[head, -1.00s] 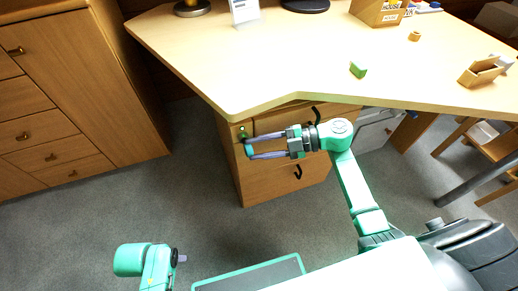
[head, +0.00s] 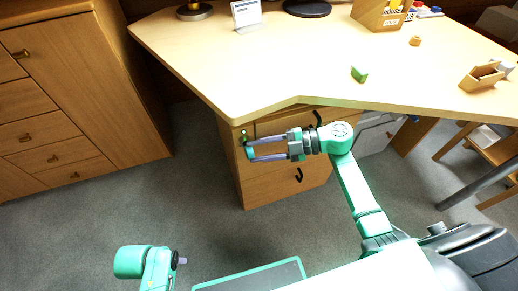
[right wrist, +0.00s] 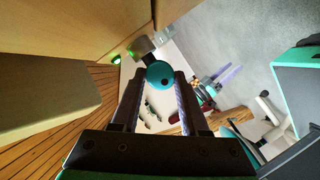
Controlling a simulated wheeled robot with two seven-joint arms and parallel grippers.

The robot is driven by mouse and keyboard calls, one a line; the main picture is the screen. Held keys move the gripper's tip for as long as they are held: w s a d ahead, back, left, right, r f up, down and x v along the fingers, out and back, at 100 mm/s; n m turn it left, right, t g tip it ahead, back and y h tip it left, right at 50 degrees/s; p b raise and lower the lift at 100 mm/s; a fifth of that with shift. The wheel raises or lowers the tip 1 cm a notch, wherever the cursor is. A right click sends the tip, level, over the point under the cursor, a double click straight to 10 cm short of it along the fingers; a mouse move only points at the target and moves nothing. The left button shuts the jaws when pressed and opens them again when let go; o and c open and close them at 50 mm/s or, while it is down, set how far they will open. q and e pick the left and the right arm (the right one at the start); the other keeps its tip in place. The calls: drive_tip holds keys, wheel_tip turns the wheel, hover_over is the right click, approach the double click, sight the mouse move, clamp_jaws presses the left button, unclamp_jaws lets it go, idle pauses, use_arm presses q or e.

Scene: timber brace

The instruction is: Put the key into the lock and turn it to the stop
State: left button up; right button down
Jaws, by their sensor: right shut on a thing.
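The key shows in the right wrist view as a round teal head (right wrist: 160,74) between my fingertips, with a grey piece (right wrist: 143,49) beyond it. In the head view the key's teal end (head: 249,153) is small at the fingertips. My right gripper (head: 250,151) is shut on the key, beside the front of the wooden drawer cabinet (head: 285,184), near its upper left corner. Small green lights (head: 243,132) glow there. The lock face is hidden, so I cannot tell how deep the key sits or how far it is turned. My left gripper (head: 181,261) is mostly out of sight at the lower left.
The desk top (head: 300,60) overhangs the cabinet just above my right gripper. A green block (head: 359,74) and a wooden holder (head: 482,76) lie on it. A tall wooden cupboard (head: 85,80) stands at the left. Grey floor between is clear.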

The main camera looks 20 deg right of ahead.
use_arm(q)
drive_tip(key=shift+r, duration=0.1)
drive_tip(key=shift+r, duration=0.1)
use_arm(e)
drive_tip(key=shift+w, duration=0.35)
use_arm(q)
drive_tip(key=shift+f, duration=0.2)
use_arm(e)
drive_tip(key=m+t+y, duration=0.1)
drive_tip(key=y, duration=0.2)
drive_tip(key=f+m+t+y, duration=0.1)
drive_tip(key=y, duration=0.1)
drive_tip(key=f+m+t+y, duration=0.1)
drive_tip(key=t+y, duration=0.1)
drive_tip(key=y, duration=0.1)
drive_tip(key=shift+a+m+y, duration=0.2)
drive_tip(key=shift+m+y, duration=0.1)
drive_tip(key=shift+m, duration=0.1)
use_arm(q)
drive_tip(key=f, duration=0.3)
drive_tip(key=shift+s+a+f, duration=0.25)
drive_tip(key=shift+s+f, duration=0.05)
drive_tip(key=shift+f, duration=0.1)
use_arm(e)
drive_tip(key=shift+c, duration=1.7)
unclamp_jaws()
